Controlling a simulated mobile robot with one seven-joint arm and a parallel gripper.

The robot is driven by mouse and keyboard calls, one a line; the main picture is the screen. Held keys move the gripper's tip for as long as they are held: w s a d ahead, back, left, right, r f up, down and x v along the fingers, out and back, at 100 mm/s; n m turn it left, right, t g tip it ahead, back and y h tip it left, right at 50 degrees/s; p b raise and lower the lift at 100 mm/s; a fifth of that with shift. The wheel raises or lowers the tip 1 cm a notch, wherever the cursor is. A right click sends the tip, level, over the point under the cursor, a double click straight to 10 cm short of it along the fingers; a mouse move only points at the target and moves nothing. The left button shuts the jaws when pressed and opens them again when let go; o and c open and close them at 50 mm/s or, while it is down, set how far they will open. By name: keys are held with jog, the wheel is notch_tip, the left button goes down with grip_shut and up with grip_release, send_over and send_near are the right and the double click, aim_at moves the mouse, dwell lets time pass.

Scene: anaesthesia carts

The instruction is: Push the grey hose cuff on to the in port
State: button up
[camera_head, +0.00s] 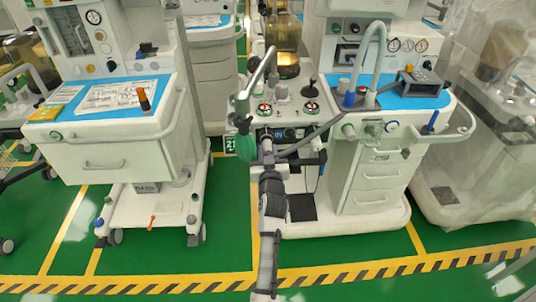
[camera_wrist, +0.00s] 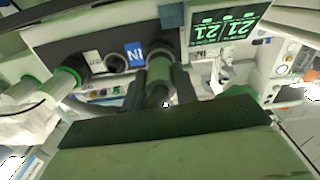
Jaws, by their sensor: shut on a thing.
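In the wrist view, my gripper (camera_wrist: 160,100) has its two dark fingers on either side of a grey-green cylinder, the hose cuff (camera_wrist: 159,80), and is shut on it. The cuff points at the machine's front panel, close to the blue port label (camera_wrist: 135,54). A dark round port opening (camera_wrist: 116,63) shows left of that label. I cannot tell whether the cuff touches or sits on the in port, as its far end is not clear. In the head view, my gripper (camera_head: 267,157) is at the front of the middle machine, with a grey hose (camera_head: 312,137) running up right.
A lit green display (camera_wrist: 222,27) is close on the right in the wrist view. Another port with a green ring (camera_wrist: 66,78) is at the left. Carts stand on both sides; the floor in front is clear.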

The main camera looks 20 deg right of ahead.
jog(key=shift+x, duration=0.8)
jog(key=o, duration=1)
jog(key=shift+s, duration=0.1)
jog(key=b+v, duration=0.3)
jog(key=v, duration=1)
jog(key=shift+s+a, duration=0.15)
jog(key=shift+s, duration=0.15)
